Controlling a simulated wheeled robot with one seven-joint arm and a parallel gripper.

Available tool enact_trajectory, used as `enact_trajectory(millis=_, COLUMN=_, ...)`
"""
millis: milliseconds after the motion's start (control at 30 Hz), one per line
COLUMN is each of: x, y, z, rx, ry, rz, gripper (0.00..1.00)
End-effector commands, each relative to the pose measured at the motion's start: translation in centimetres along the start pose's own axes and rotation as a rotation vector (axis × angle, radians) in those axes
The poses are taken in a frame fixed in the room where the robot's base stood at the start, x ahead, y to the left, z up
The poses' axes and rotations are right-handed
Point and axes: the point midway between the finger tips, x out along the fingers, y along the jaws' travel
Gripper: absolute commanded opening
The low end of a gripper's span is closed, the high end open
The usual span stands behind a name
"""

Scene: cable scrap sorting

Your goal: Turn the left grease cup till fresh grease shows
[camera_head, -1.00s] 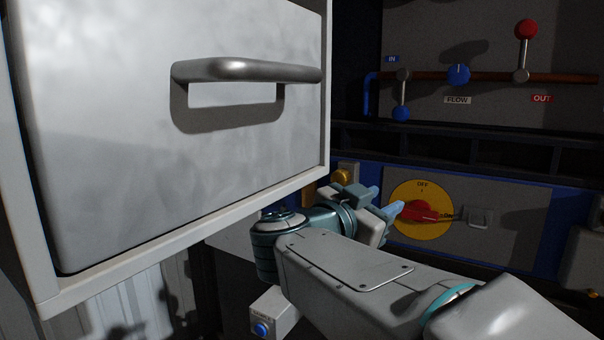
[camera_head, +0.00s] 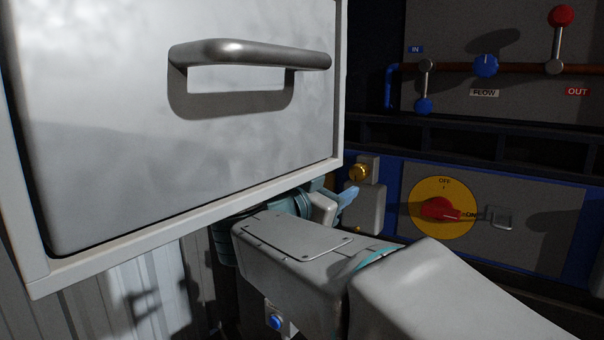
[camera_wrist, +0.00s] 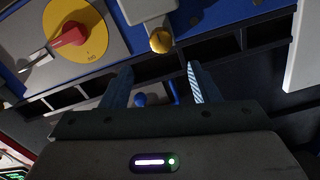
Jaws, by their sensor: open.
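A brass grease cup (camera_head: 359,172) sits on a grey block at the left end of the blue-framed panel, left of the yellow switch disc. In the wrist view the brass cup (camera_wrist: 161,40) lies beyond the fingertips, roughly centred between them. My gripper (camera_head: 347,196) is partly hidden behind the large grey drawer front and my own arm; its light-blue fingertips are below and left of the cup. In the wrist view my gripper (camera_wrist: 160,78) is open and empty, its fingers apart from the cup. No fresh grease can be made out.
The grey drawer front (camera_head: 110,150) with its metal handle (camera_head: 250,52) overhangs my wrist closely. A red rotary switch (camera_head: 440,209) on its yellow disc is right of the cup. A pipe with a blue flow knob (camera_head: 486,65) and levers is above. A blue button box (camera_head: 275,321) is below.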

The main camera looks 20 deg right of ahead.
Motion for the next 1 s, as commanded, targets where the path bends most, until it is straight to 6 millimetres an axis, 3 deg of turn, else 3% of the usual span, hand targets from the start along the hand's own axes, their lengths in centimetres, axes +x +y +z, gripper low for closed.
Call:
enact_trajectory(millis=300, x=6.7, y=-0.2, z=0.3, rx=0.000, ry=-0.002, rz=-0.004, gripper=0.55)
enact_trajectory(millis=500, x=9.5, y=-0.3, z=0.3, rx=0.001, ry=-0.003, rz=-0.005, gripper=0.55)
enact_trajectory(millis=933, x=10.7, y=-0.3, z=0.1, rx=0.000, ry=-0.002, rz=-0.007, gripper=0.55)
enact_trajectory(millis=967, x=10.6, y=-0.3, z=0.1, rx=0.000, ry=-0.002, rz=-0.007, gripper=0.53)
enact_trajectory(millis=1000, x=10.6, y=-0.3, z=0.1, rx=0.000, ry=-0.002, rz=-0.007, gripper=0.41)
